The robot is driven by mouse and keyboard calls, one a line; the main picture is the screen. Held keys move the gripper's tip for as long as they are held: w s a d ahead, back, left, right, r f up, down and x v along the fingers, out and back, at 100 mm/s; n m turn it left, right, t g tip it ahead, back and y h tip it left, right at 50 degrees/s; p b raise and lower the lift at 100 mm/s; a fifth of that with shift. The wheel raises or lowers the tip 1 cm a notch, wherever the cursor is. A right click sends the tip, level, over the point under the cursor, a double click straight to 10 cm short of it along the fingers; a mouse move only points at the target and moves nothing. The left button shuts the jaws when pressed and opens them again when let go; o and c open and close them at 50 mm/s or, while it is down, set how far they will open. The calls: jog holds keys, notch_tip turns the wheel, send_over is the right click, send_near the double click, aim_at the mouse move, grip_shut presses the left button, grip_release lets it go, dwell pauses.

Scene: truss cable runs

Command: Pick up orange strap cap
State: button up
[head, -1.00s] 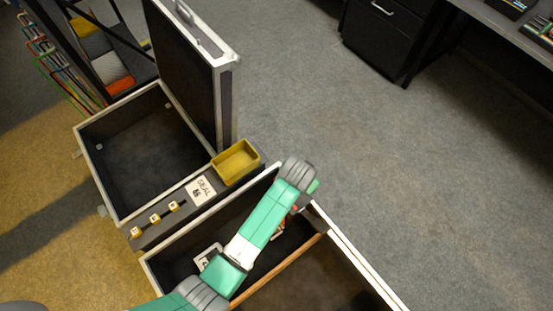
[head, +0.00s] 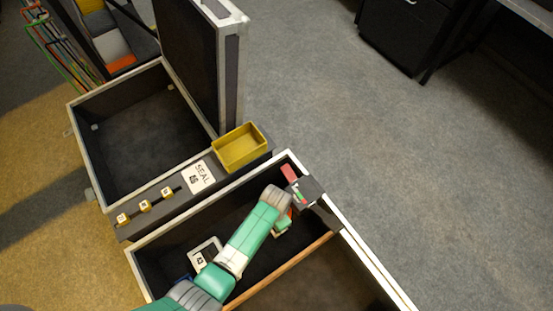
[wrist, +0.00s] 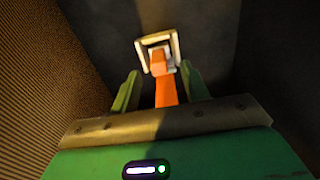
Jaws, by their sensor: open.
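An orange piece, likely the orange strap cap (wrist: 165,90), shows in the wrist view between the two green fingers of my gripper (wrist: 159,76). Its far end overlaps a pale square frame (wrist: 176,44) on a dark surface. My gripper is open, with a finger on each side of the orange piece and a visible gap to each. Its near end is hidden behind my gripper body. In the head view my arm reaches down into the near case, and a bit of orange shows beside it; I cannot tell how they touch.
The near case has a pale rim (head: 371,265) and a wooden divider (head: 285,268). A yellow bin (head: 240,147), a SEAL card (head: 198,177) and small tagged pieces lie on the ledge. An open case (head: 145,120) stands behind.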

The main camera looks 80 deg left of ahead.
jog(key=f+b, duration=0.1)
jog(key=f, duration=0.3)
jog(key=shift+w+b, duration=0.2)
jog(key=shift+b, duration=0.1)
grip_shut()
jog(key=shift+r, duration=0.15)
notch_tip(320, 180, up, 18)
jog(key=p, duration=0.8)
